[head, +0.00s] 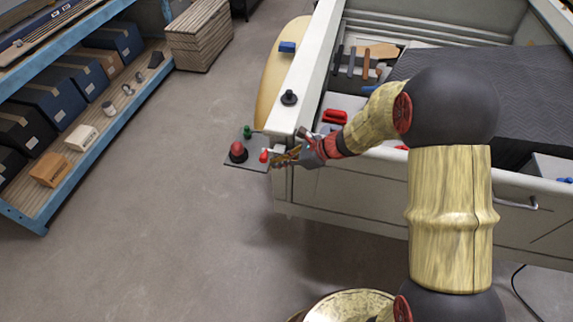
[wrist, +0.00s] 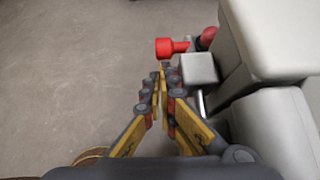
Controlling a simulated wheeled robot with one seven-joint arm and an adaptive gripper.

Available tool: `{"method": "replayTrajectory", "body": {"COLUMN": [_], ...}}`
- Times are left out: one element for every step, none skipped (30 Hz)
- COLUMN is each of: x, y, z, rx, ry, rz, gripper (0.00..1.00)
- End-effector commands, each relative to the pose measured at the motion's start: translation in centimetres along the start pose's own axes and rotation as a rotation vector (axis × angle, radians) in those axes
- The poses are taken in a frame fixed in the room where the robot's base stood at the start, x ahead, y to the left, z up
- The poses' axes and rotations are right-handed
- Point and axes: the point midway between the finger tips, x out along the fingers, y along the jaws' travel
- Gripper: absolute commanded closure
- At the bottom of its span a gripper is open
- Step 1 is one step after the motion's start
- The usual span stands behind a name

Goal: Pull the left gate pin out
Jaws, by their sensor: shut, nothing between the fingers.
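A small bright red handle (head: 264,156), which looks like the left gate pin, sits at the left rear corner of the truck bed. In the wrist view the red handle (wrist: 170,46) lies just beyond my fingertips, beside a grey block (wrist: 198,68) at the corner. A silver rod (wrist: 201,103) shows below that block. My gripper (head: 278,161) is at the corner, close to the red handle. In the wrist view my gripper (wrist: 163,70) has its fingers together and empty. Whether the fingertips touch the handle, I cannot tell.
A dark plate (head: 246,164) at the corner carries a dark red knob (head: 238,151) and a green knob (head: 247,132). The tailgate (head: 350,205) runs right from the corner. Blue shelving (head: 92,130) stands at left. The floor between is clear.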

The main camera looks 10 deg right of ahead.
Motion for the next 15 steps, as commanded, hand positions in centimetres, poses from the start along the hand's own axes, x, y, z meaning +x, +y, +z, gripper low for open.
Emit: {"method": "replayTrajectory", "body": {"x": [0.1, 0.1, 0.1, 0.1, 0.1, 0.1, 0.1, 0.1, 0.1, 0.1, 0.2, 0.6, 0.9, 1.3, 1.9], "y": [0.0, 0.0, 0.0, 0.0, 0.0, 0.0, 0.0, 0.0, 0.0, 0.0, 0.0, 0.0, 0.1, 0.1, 0.2], "z": [0.1, 0.1, 0.1, 0.1, 0.1, 0.1, 0.1, 0.1, 0.1, 0.1, 0.2, 0.5, 0.7, 1.1, 1.6], "rx": [0.0, 0.0, 0.0, 0.001, 0.001, 0.001, 0.001, 0.001, 0.001, 0.0, 0.0, -0.001, -0.001, -0.002, -0.002], "ry": [0.0, 0.0, 0.0, 0.0, 0.0, 0.0, 0.0, 0.0, 0.0, 0.0, 0.0, 0.0, 0.0, 0.001, 0.0], "rz": [0.0, 0.0, 0.0, 0.0, 0.0, 0.0, -0.001, -0.001, 0.0, 0.0, 0.0, 0.001, 0.001, 0.002, 0.002], "gripper": [1.0, 1.0, 1.0, 1.0, 1.0, 1.0, 1.0, 1.0, 1.0, 1.0, 1.0, 1.0, 1.0, 1.0, 1.0]}}
